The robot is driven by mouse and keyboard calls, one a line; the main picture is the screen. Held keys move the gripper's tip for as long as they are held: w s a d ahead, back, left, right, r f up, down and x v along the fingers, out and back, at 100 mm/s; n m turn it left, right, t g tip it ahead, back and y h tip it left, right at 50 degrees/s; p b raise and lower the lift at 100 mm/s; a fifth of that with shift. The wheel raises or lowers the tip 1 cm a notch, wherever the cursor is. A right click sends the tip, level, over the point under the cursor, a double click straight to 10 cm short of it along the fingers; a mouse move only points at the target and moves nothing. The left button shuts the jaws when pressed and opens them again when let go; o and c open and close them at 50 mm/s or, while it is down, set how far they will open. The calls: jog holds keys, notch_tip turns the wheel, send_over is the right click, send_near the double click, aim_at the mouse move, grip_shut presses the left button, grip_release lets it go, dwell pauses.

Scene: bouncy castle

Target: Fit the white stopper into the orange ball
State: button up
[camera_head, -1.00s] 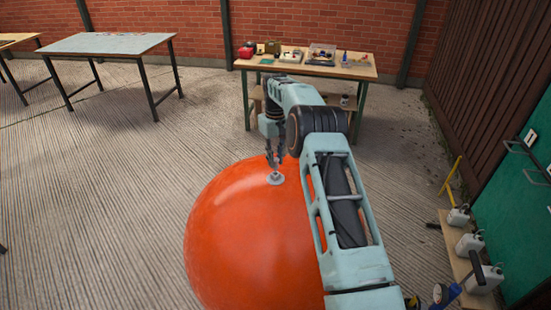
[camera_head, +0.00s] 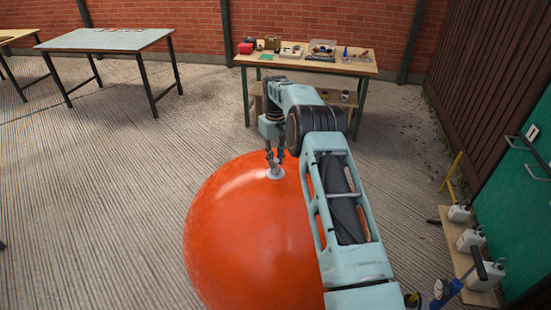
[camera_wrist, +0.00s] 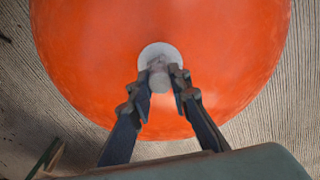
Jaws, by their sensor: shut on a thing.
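The large orange ball (camera_head: 245,235) stands on the paved ground in front of me, partly hidden by my arm. It fills most of the wrist view (camera_wrist: 90,60). My gripper (camera_head: 275,168) points down at the upper part of the ball and is shut on the white stopper (camera_head: 276,174). In the wrist view my gripper (camera_wrist: 163,78) has its fingertips on either side of the stopper's knob, and the stopper's round white flange (camera_wrist: 150,50) shows against the ball. I cannot tell how deep the stopper sits in the ball.
A workbench (camera_head: 350,66) with several small items stands behind the ball. A grey-topped table (camera_head: 105,40) is at the back left. White jugs (camera_head: 470,240) stand on a board at the right, by a green door (camera_head: 520,190). The ground left of the ball is clear.

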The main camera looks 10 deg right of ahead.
jog(key=o, duration=0.9)
